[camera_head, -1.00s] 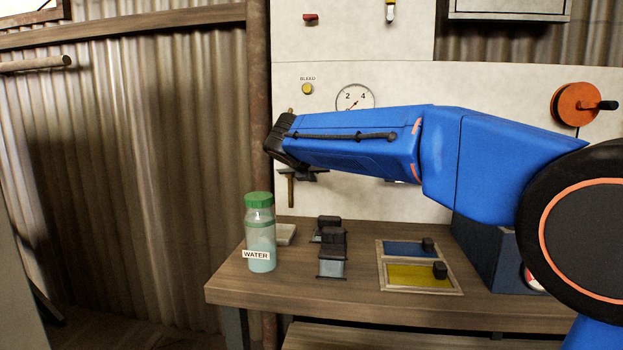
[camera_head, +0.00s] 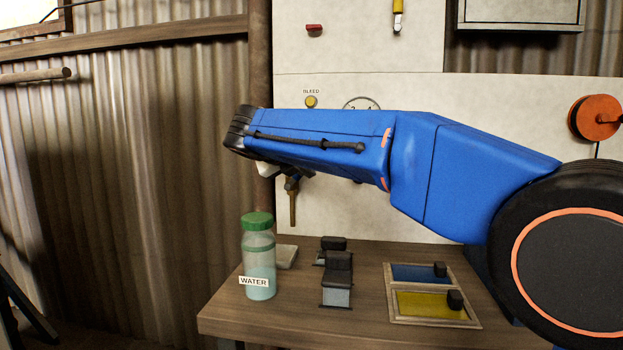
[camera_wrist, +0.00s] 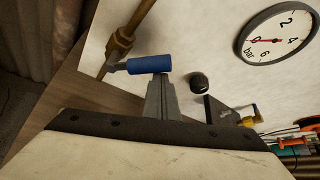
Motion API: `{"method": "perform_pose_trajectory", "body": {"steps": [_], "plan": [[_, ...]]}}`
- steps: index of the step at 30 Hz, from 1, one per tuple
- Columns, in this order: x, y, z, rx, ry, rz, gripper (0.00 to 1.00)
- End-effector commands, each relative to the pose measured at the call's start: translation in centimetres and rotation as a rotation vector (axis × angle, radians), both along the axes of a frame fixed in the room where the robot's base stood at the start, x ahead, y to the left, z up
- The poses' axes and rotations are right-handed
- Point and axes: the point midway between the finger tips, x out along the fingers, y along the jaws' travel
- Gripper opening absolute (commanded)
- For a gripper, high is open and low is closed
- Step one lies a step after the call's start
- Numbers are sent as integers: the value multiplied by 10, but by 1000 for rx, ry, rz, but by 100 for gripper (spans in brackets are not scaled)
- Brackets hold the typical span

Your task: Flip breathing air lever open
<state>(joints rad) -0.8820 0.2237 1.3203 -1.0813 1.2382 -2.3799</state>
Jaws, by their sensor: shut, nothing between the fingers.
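A lever with a blue handle (camera_wrist: 150,64) joins a brass pipe (camera_wrist: 120,45) in the wrist view. The handle sticks out sideways from the pipe, across its line. My gripper (camera_wrist: 162,84) is shut and empty, with its grey fingertips right beside the handle's lower edge. I cannot tell whether they touch it.
A round gauge (camera_wrist: 272,35) and a black knob (camera_wrist: 198,81) are on the white panel near the lever. Below, the wooden bench (camera_head: 365,335) holds a water bottle (camera_head: 258,262), black-topped blocks (camera_head: 337,280) and a tray with blue and yellow panels (camera_head: 430,305).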

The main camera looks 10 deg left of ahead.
Motion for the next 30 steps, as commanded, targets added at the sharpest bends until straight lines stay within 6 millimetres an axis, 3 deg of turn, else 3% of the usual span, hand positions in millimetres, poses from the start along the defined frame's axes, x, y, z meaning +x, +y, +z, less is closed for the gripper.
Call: {"method": "perform_pose_trajectory", "body": {"steps": [12,30], "plan": [[0,27,20,1,-2,1,0],[0,55,28,3,-3,5,0]]}}
